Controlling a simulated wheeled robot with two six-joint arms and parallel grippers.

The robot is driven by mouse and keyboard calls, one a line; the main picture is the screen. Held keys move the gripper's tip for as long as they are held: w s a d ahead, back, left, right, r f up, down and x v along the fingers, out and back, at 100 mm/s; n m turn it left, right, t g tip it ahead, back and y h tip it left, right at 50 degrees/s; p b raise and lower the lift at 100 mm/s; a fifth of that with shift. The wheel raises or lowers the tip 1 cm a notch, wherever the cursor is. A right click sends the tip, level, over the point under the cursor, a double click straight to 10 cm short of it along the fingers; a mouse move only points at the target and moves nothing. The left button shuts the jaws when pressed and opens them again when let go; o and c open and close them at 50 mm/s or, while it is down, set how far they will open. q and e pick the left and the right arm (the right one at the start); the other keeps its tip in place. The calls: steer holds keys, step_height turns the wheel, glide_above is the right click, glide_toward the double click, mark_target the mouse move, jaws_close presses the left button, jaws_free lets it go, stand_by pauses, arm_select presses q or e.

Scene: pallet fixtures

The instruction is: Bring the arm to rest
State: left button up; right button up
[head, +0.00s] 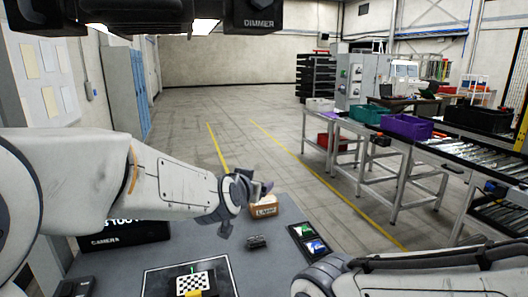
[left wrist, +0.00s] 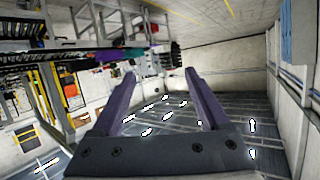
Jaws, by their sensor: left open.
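My left arm reaches in from the left in the head view. Its gripper (head: 258,188) hangs above the grey deck, near a small brown labelled box (head: 263,209), and holds nothing. In the left wrist view the two purple-grey fingers of this gripper (left wrist: 161,80) stand wide apart with nothing between them. Beyond them is the far room, tilted in the picture. My right arm lies low along the bottom right of the head view, and its gripper is out of the picture.
The grey deck (head: 205,248) holds a black case (head: 125,234), a checkerboard plate (head: 195,282), a small dark item (head: 257,242) and a black tray (head: 295,232). A table with a purple bin (head: 407,127) and a roller conveyor (head: 470,152) stand right. The middle floor is clear.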

arm_select(q)
steer(key=s+a+f+n+g+y, duration=0.2)
steer(key=s+a+f+g, duration=0.5)
steer(key=s+f, duration=0.4)
steer(key=s+a+f+n+g+y, duration=0.15)
steer(key=s+a+f+g, duration=0.25)
steer(key=s+a+f, duration=0.65)
steer(key=s+d+r+m+g, duration=0.1)
steer(key=s+d+r+m, duration=0.1)
steer(key=s+d, duration=0.5)
steer(key=s+d+r+m+g+h, duration=0.1)
steer(key=s+d+r+m, duration=0.2)
steer(key=s+d+m, duration=0.2)
steer(key=s+d, duration=0.1)
steer(key=d, duration=0.2)
steer(key=shift+s+g, duration=0.3)
steer(key=shift+s, duration=0.1)
